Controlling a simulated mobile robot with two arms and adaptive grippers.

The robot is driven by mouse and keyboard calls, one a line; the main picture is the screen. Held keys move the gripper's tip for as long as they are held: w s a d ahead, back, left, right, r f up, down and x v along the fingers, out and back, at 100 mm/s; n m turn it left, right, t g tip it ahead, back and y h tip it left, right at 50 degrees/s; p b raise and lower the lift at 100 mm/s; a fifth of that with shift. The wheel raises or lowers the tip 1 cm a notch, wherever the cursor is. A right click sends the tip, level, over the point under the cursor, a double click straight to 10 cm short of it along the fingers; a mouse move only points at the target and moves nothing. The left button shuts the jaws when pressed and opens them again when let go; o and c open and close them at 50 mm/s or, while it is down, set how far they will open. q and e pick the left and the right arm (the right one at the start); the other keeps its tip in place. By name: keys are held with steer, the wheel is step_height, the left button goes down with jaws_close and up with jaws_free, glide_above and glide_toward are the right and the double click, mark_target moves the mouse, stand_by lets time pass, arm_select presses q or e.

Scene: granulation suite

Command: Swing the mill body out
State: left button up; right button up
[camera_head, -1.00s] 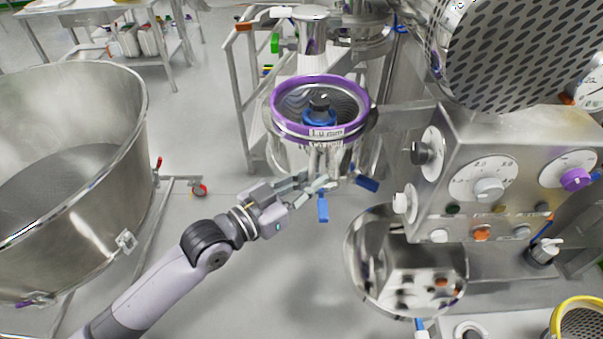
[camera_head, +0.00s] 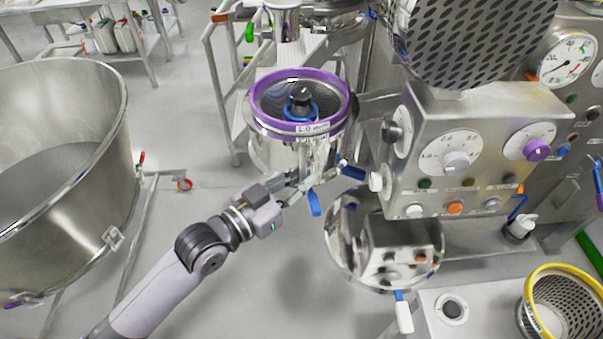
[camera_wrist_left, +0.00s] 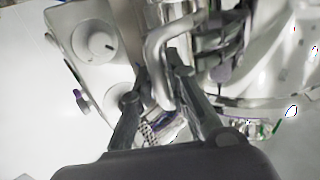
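The mill body (camera_head: 262,150) is a steel round bowl with a purple ring (camera_head: 340,107) on top and a "1.0 mm" label on its front. Inside the ring sits a blue and black hub (camera_head: 300,104). A bent metal handle (camera_wrist_left: 158,62) runs between the fingers of my left gripper (camera_wrist_left: 162,72) in the left wrist view, and the fingers look closed on it. In the head view my left gripper (camera_head: 308,182) is at the front lower side of the mill body. Its fingertips partly hide the handle there. My right gripper is not in view.
A control box (camera_head: 480,125) with dials stands right of the mill body, with a shiny round cover (camera_head: 345,262) below it. A big steel bowl (camera_head: 112,130) is at left. A yellow-rimmed screen (camera_head: 528,285) lies at lower right. Open floor (camera_head: 270,290) lies in front.

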arm_select(q)
steer(key=o, duration=0.4)
steer(key=shift+s+d+r, duration=0.2)
steer(key=shift+r, duration=0.5)
steer(key=shift+c, duration=0.2)
steer(key=shift+w+a, duration=0.1)
steer(key=shift+a, duration=0.05)
steer(key=f+v, duration=0.1)
steer(key=v, duration=1)
steer(key=shift+s+a+f, duration=0.2)
steer(key=shift+s+f, duration=0.05)
steer(key=shift+s, duration=0.05)
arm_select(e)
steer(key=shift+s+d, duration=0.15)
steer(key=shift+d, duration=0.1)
arm_select(q)
steer(key=shift+s+a, duration=0.2)
steer(key=shift+w+d, duration=0.1)
